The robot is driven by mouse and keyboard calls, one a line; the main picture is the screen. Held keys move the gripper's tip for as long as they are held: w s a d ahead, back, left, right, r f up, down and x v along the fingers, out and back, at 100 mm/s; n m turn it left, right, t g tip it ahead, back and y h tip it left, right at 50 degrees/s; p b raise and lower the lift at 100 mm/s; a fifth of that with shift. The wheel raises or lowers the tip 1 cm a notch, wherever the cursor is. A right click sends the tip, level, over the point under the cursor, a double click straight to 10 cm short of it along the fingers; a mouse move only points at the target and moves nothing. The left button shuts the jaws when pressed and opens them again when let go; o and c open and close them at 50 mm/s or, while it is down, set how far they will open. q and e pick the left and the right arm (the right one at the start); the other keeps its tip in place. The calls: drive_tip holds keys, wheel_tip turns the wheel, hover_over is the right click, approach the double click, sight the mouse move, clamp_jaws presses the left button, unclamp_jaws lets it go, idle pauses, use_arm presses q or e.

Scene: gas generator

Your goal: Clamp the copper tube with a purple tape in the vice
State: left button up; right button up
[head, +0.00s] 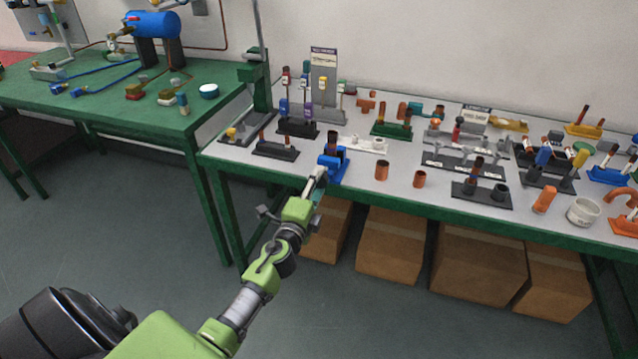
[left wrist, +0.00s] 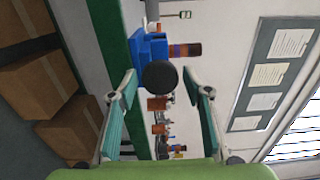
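The blue vice (head: 338,172) stands at the front edge of the right workbench. A copper-brown tube (head: 331,143) stands up out of it. In the left wrist view, turned sideways, the tube (left wrist: 186,50) shows a purple band and reaches out of the blue vice (left wrist: 150,48). A dark round knob (left wrist: 159,76) on the vice faces the camera. My left gripper (head: 319,176) is in front of the vice; in the left wrist view its fingers (left wrist: 160,82) are spread either side of the knob, with gaps and no visible contact. How firmly the jaws hold the tube cannot be seen.
Two copper pieces (head: 382,170) stand right of the vice. A dark rack (head: 275,151) is to its left and a white fixture (head: 362,144) behind it. Cardboard boxes (head: 390,245) sit under the bench. The floor in front is clear.

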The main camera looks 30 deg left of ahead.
use_arm(q)
drive_tip(key=c, duration=0.7)
drive_tip(key=shift+o, duration=0.2)
drive_tip(key=shift+m, duration=1.4)
drive_tip(key=m, duration=0.2)
drive_tip(key=shift+f+m, duration=0.1)
drive_tip(key=shift+m, duration=0.3)
